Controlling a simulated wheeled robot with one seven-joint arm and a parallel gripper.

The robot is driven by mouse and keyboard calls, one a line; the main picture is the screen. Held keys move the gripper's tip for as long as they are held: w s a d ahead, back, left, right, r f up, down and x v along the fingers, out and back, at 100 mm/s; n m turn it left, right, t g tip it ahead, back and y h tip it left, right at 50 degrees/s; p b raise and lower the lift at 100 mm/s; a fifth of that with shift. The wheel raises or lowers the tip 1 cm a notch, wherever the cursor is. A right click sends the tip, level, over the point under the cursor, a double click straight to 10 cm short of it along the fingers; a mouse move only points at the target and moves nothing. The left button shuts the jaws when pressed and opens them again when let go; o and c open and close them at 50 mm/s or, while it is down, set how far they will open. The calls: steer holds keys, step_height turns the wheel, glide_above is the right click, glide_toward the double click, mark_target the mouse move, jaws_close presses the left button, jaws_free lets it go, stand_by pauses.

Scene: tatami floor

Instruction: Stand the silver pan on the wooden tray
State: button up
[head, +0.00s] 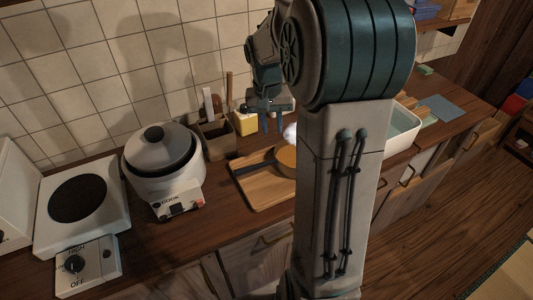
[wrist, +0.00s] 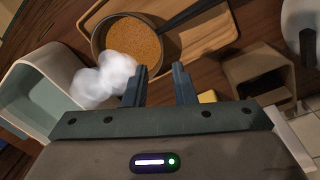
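The silver pan (wrist: 98,40) has a grey rim and a dark handle and holds an orange-brown filling. It is at the left end of the wooden tray (wrist: 225,30) in the wrist view, with its handle reaching over the tray. Its body seems to overlap the tray's edge; I cannot tell how fully it rests on it. In the head view, my arm hides part of the pan (head: 286,158) and the right of the tray (head: 262,196). My gripper (head: 273,124) is open and empty above the counter, behind the pan. Its two fingers (wrist: 160,88) show apart in the wrist view.
A white puff (wrist: 105,78) shows between pan and gripper. A white-rimmed basin (wrist: 35,95) is beside the pan. A utensil holder (head: 217,140), yellow block (head: 246,122) and rice cooker (head: 160,165) stand nearby. A hot plate (head: 80,205) is further left.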

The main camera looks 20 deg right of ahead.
steer(key=s+a+r+n+t, duration=0.1)
steer(key=s+a+n, duration=0.1)
steer(key=s+a, duration=0.4)
steer(key=s+a+r+n+t+y, duration=0.1)
steer(key=s+a, duration=0.5)
steer(key=s, duration=0.6)
steer(key=shift+s+a+r+n+t, duration=0.25)
steer(key=shift+n+t, duration=0.45)
steer(key=shift+n, duration=0.4)
